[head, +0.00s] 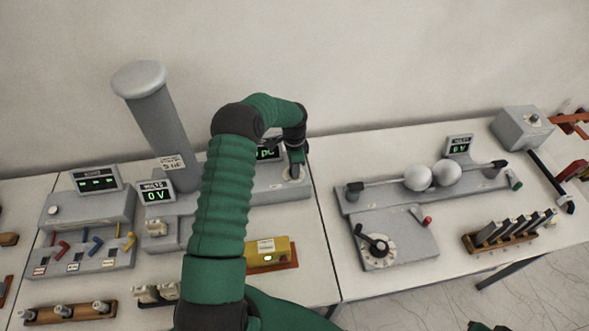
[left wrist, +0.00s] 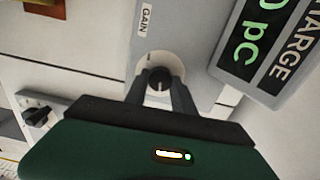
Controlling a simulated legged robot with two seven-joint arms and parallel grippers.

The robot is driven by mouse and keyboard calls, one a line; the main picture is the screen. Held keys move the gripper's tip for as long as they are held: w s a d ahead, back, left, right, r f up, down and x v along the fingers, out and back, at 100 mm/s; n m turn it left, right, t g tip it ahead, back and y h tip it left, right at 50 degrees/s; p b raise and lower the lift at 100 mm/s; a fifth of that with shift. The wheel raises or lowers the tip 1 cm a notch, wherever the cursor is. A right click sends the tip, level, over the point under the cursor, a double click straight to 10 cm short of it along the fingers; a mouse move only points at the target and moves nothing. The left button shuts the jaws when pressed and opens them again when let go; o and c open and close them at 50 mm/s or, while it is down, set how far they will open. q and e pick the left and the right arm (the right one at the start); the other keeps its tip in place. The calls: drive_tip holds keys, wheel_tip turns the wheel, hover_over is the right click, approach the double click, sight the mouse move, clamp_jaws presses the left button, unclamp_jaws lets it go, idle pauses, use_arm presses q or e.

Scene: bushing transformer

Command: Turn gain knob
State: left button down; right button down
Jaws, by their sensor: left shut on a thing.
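The gain knob (left wrist: 159,86) is a small dark round knob on a pale dial, below a "GAIN" label (left wrist: 146,19) in the left wrist view. My left gripper (left wrist: 160,92) is shut on the knob, with one finger on each side of it. In the head view my left gripper (head: 296,171) reaches down to the right end of the grey charge unit (head: 275,193). The knob is mostly hidden there by the gripper. The charge display (left wrist: 250,45) beside the knob shows green "0 pc" characters, partly cut off. My right gripper is not seen.
A grey bushing column (head: 160,120) and a voltage display (head: 155,192) stand left of my arm. A yellow box (head: 268,252) sits in front of the charge unit. On the right table are two metal spheres (head: 432,176) and a dial unit (head: 398,240).

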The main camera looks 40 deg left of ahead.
use_arm(q)
drive_tip(key=c, duration=1.1)
unclamp_jaws()
drive_tip(key=shift+a, duration=0.1)
drive_tip(key=shift+o, duration=0.2)
drive_tip(key=shift+w+r, duration=0.1)
wheel_tip(320, 180, up, 17)
drive_tip(key=b, duration=0.4)
drive_tip(key=shift+f, duration=0.2)
